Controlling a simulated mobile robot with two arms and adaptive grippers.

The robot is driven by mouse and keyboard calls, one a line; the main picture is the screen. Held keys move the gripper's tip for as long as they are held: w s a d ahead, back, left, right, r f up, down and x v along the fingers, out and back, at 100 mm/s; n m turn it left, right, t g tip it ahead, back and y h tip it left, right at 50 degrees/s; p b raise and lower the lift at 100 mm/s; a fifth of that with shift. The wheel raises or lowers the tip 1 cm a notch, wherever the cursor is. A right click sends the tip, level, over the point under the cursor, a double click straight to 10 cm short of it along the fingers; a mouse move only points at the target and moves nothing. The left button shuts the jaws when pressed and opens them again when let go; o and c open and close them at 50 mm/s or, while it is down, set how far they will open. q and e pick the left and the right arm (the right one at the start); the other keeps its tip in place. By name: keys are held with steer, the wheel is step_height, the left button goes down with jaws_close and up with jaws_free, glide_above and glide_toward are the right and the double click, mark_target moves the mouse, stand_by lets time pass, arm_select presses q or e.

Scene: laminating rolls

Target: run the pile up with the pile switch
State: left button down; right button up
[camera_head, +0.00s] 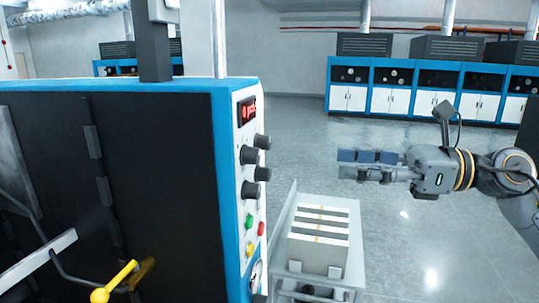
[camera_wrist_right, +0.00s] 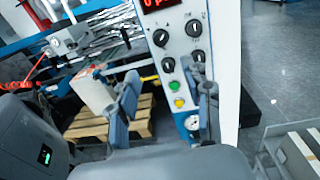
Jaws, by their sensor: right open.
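The control panel (camera_head: 237,205) is the white, blue-edged end face of a machine at left. It carries several black knobs (camera_head: 262,142), with green, red and yellow buttons below. I cannot tell which control is the pile switch; labels are unreadable. The wrist view shows the panel's knobs (camera_wrist_right: 168,64) and a green button (camera_wrist_right: 174,86) beyond the fingers. My right gripper (camera_head: 341,164) points left toward the panel, well apart from it, open and empty. Its spread fingers show in the wrist view (camera_wrist_right: 166,82). A white pile (camera_wrist_right: 94,92) stands on a wooden pallet (camera_wrist_right: 84,131). My left gripper is not in view.
A red display (camera_head: 247,110) is at the panel's top and a gauge (camera_head: 256,277) at its bottom. A grey cart (camera_head: 285,225) with white blocks stands beside the panel, below my right gripper. A yellow-knobbed lever (camera_head: 120,282) is at lower left.

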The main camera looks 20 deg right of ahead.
mark_target(259, 156)
steer(key=p+x, duration=0.4)
steer(key=x, duration=0.2)
steer(key=p+x, duration=0.5)
steer(key=x, duration=0.1)
steer(key=shift+w+a+r, duration=0.2)
steer(key=shift+a+r, duration=0.05)
steer(key=shift+a, duration=0.05)
steer(key=shift+w+a+f+p, duration=0.1)
steer(key=shift+w+a+p, duration=0.05)
steer(key=shift+a+p, duration=0.2)
steer(key=shift+d+f, duration=0.1)
jaws_close()
